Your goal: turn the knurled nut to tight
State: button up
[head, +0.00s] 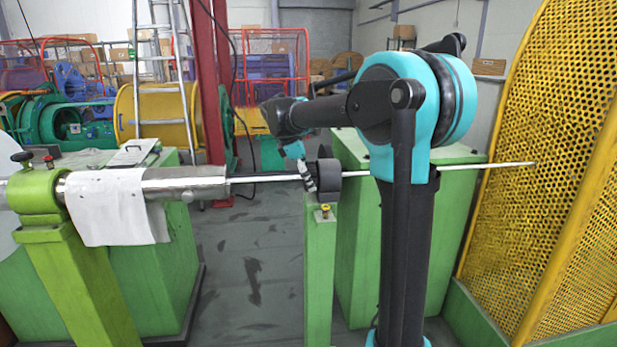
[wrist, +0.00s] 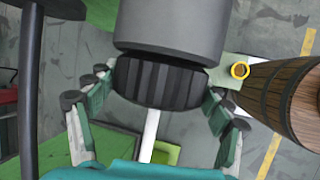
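The knurled nut (wrist: 160,82) is a dark ribbed ring in the wrist view, against a smooth grey cylinder (wrist: 170,30). A pale rod (wrist: 149,135) runs out from it toward my wrist. My gripper (wrist: 160,92) straddles the nut, one finger on each side. Both fingertips are at its edges; I cannot tell whether they press on it. In the head view, my gripper (head: 308,178) is at the left face of the dark round part (head: 328,176) on the rod, above the green post; the nut is hardly distinguishable there.
A green post (head: 320,270) with a yellow-ringed knob (head: 324,211) stands below the round part. A long thin rod (head: 262,179) passes through. A yellow perforated guard (head: 545,150) is at right. A wooden barrel (wrist: 270,85) shows in the wrist view. Open floor (head: 250,260) lies left of the post.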

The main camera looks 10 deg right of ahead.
jog(key=c, duration=0.6)
jog(key=shift+o, duration=0.2)
jog(key=shift+t, duration=0.3)
jog(key=shift+s+m+t, duration=0.15)
jog(key=shift+m+t, duration=0.15)
jog(key=shift+t, duration=0.8)
jog(key=t, duration=0.3)
jog(key=shift+f+m+t+h, duration=0.15)
jog(key=shift+m+t+h, duration=0.15)
jog(key=shift+m, duration=0.1)
jog(key=m+t, duration=0.1)
jog(key=t, duration=0.3)
jog(key=shift+f+t+h, duration=0.1)
jog(key=shift+t+h, duration=0.3)
jog(key=m+t+h, duration=0.1)
jog(key=m+t, duration=0.1)
jog(key=t, duration=0.1)
jog(key=shift+t+h, duration=0.4)
